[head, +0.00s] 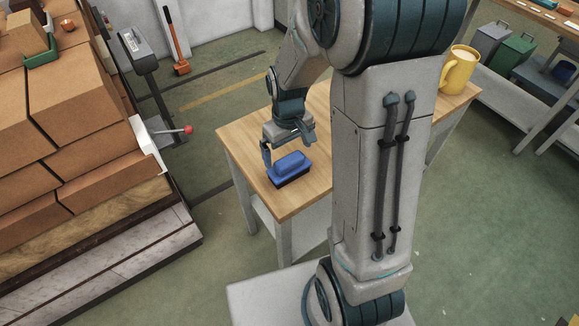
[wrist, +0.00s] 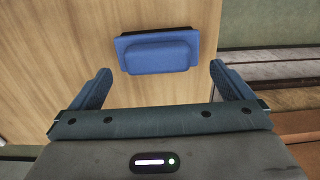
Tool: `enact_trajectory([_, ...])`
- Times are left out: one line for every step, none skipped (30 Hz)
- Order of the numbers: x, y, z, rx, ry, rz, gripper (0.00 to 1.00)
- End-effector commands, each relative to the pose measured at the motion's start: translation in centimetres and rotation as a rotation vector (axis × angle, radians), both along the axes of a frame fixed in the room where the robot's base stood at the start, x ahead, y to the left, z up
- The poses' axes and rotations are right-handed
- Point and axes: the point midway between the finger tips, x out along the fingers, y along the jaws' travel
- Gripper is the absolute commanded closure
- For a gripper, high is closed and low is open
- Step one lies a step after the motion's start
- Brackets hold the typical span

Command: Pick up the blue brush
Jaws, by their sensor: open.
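The blue brush (head: 290,166) lies on the wooden table near its front left corner, dark bristle side down. In the wrist view the blue brush (wrist: 157,52) lies ahead of the fingers, a little left of the middle. My gripper (head: 287,148) hangs close to the brush in the head view, its fingers spread apart and empty. In the wrist view my gripper (wrist: 160,85) shows both fingers wide open, one to each side of the brush's width. I cannot tell the exact height of the fingers above the table.
The wooden table (head: 310,110) also bears a yellow mug (head: 459,70) at the back right, behind my arm. Green floor lies between.

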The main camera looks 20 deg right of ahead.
Motion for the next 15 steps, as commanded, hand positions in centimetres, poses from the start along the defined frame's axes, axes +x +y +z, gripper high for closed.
enact_trajectory([0.0,-0.1,-0.5,0.0,0.004,0.0,0.0])
enact_trajectory([0.0,-0.1,-0.8,0.0,0.006,-0.001,0.0])
enact_trajectory([0.0,-0.1,-1.3,0.0,0.005,-0.001,0.0])
enact_trajectory([0.1,-0.2,-1.7,0.0,0.006,-0.001,0.0])
enact_trajectory([0.1,-0.2,-2.1,0.0,0.006,-0.001,0.0])
enact_trajectory([0.2,-0.3,-2.6,0.0,0.006,-0.001,0.0])
enact_trajectory([0.2,-0.3,-3.0,0.0,0.005,-0.001,0.0])
enact_trajectory([0.2,-0.3,-3.4,0.0,0.005,0.0,0.0])
enact_trajectory([0.2,-0.3,-3.9,0.001,0.004,0.0,0.0])
enact_trajectory([0.2,-0.3,-4.2,0.0,0.004,0.0,0.0])
enact_trajectory([0.2,-0.3,-4.4,0.0,0.004,0.0,0.0])
enact_trajectory([0.2,-0.3,-4.6,0.0,0.003,0.0,0.0])
enact_trajectory([0.2,-0.3,-4.7,0.0,0.002,0.0,0.0])
enact_trajectory([0.3,-0.3,-4.8,0.001,0.001,0.0,0.0])
enact_trajectory([0.3,-0.3,-4.9,0.0,0.001,0.0,0.0])
